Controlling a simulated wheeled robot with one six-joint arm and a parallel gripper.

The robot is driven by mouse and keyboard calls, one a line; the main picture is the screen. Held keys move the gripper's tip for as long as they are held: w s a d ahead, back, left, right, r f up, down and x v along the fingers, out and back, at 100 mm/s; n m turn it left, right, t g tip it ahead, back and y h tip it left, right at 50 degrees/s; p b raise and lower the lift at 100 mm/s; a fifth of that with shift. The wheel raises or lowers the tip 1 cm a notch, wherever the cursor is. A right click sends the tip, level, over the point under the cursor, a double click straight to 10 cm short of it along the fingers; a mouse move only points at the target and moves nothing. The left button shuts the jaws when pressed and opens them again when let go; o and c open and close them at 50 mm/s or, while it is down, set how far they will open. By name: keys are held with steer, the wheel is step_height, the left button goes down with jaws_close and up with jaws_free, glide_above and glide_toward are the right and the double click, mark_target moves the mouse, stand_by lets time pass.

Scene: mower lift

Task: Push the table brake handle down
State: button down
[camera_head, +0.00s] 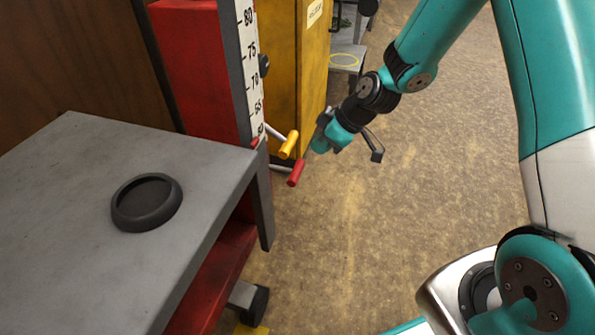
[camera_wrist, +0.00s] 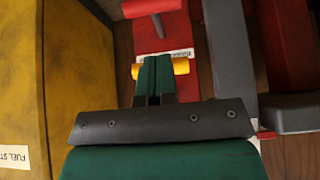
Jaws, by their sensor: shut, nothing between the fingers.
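Two lever handles stick out from the red lift column: a yellow handle (camera_head: 289,144) and, lower and nearer, a red handle (camera_head: 296,172). I cannot tell from the pictures which is the table brake. My gripper (camera_head: 308,152) is shut and empty, just right of both handles. In the wrist view the shut green fingers (camera_wrist: 153,62) overlap the middle of the yellow handle (camera_wrist: 181,66), whose ends show on both sides. I cannot tell whether they touch.
The grey lift table (camera_head: 60,160) with a black round dish (camera_head: 147,202) stands left. A height scale (camera_head: 249,60) runs up the column (camera_head: 195,60). A yellow cabinet (camera_head: 300,70) stands close behind my gripper. The brown floor (camera_head: 400,190) to the right is clear.

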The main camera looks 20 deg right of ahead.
mark_target(297, 173)
steer(key=b+x, duration=0.4)
steer(key=x, duration=0.6)
steer(key=shift+f, duration=0.1)
stand_by(0.4)
